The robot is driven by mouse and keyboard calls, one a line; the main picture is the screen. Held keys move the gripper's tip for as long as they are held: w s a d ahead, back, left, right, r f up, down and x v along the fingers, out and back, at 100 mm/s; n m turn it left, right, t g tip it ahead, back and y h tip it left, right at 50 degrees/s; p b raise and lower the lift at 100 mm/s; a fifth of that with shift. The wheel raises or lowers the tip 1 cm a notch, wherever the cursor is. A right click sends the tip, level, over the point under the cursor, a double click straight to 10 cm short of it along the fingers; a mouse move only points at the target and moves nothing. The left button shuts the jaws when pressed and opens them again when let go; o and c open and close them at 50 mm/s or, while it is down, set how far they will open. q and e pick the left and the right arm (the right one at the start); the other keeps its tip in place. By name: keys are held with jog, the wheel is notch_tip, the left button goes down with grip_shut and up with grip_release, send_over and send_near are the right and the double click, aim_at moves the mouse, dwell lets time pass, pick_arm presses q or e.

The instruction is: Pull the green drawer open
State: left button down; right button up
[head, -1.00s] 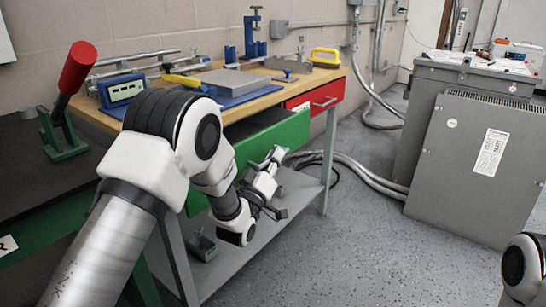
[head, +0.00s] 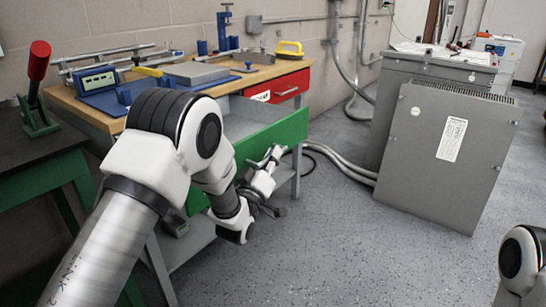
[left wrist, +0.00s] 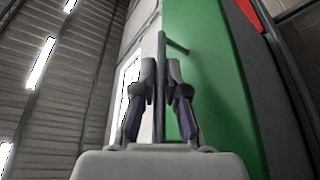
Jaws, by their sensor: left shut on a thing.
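The green drawer (head: 286,131) stands pulled out from under the wooden workbench top, and part of its grey inside shows behind the front panel. My left gripper (head: 274,156) is at the drawer's front face. In the left wrist view its two fingers (left wrist: 160,95) are closed around the dark bar handle (left wrist: 161,55), beside the green front panel (left wrist: 205,75). In the head view the handle is largely hidden by the gripper. Only a piece of my right arm shows at the lower right corner; its gripper is out of view.
A shut red drawer (head: 290,88) sits beside the green one. Tools, a blue fixture and a yellow-handled item (head: 289,48) stand on the bench top (head: 225,82). A grey transformer cabinet (head: 440,150) stands at the right. The floor between is clear, with conduits near the wall.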

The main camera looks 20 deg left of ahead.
pick_arm(q)
jog(key=c, duration=1.2)
grip_release()
jog(key=shift+s, duration=0.1)
jog(key=v, duration=1.1)
jog(key=shift+s+f, duration=0.2)
jog(key=shift+s, duration=0.2)
jog(key=shift+a+f, duration=0.1)
